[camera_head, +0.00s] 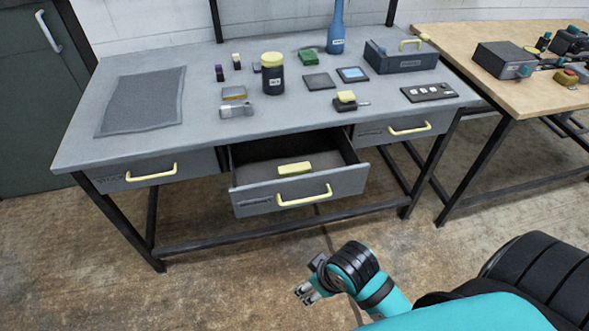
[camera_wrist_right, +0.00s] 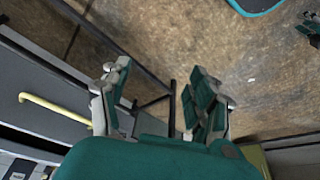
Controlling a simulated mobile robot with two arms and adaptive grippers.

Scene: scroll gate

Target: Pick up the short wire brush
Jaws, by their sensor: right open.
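I cannot tell for sure which item is the short wire brush. A small yellow block (camera_head: 294,169) lies in the open middle drawer (camera_head: 245,200) of the grey workbench, near its front panel. A dark tool with a yellow top and a short rod (camera_head: 345,101) lies on the bench top. My right gripper (camera_head: 304,293) is low in front of the bench, below and apart from the open drawer. In the right wrist view its fingers (camera_wrist_right: 158,100) are spread with nothing between them. My left gripper is out of view.
The grey bench top (camera_head: 210,140) holds a mat (camera_head: 142,100), a yellow-lidded jar (camera_head: 272,75), a blue bottle (camera_head: 336,28), a toolbox (camera_head: 400,55) and small parts. Two other drawers with yellow handles are shut. A wooden table (camera_head: 455,50) stands right. The floor (camera_head: 230,285) around my gripper is clear.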

